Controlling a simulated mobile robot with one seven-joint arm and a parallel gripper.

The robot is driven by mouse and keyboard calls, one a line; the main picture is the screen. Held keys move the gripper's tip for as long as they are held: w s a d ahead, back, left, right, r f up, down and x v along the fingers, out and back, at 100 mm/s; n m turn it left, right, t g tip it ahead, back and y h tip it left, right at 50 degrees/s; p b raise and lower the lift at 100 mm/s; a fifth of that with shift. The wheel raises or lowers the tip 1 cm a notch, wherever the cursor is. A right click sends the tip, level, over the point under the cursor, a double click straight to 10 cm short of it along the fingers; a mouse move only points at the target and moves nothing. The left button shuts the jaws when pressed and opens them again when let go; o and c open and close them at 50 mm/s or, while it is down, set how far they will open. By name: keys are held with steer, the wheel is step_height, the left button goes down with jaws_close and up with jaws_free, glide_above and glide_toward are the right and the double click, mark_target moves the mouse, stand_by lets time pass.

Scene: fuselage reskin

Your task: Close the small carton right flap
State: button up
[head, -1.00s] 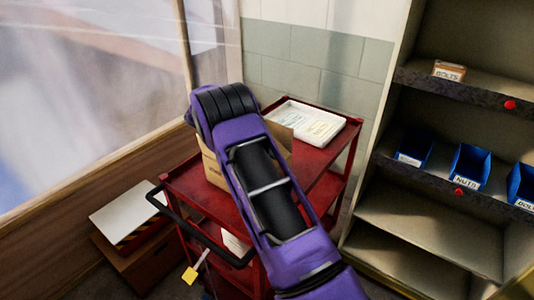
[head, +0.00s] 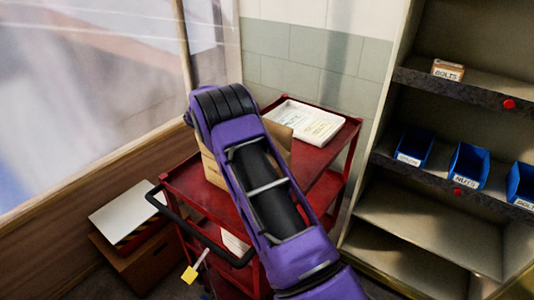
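A small brown cardboard carton (head: 211,168) stands on the top shelf of a red cart (head: 185,186). My purple and black arm lies across the view and covers most of the carton. A raised cardboard flap (head: 281,135) shows to the right of my arm, tilted up. The carton's other flaps and its opening are hidden behind my arm. My gripper is not visible; it is hidden behind the arm.
A white tray with papers (head: 308,122) sits at the cart's back right. Shelves at right hold blue bins (head: 468,166) and a small bolts box (head: 448,70). A larger box (head: 140,262) stands on the floor at left. The cart's black handle (head: 205,240) faces the front.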

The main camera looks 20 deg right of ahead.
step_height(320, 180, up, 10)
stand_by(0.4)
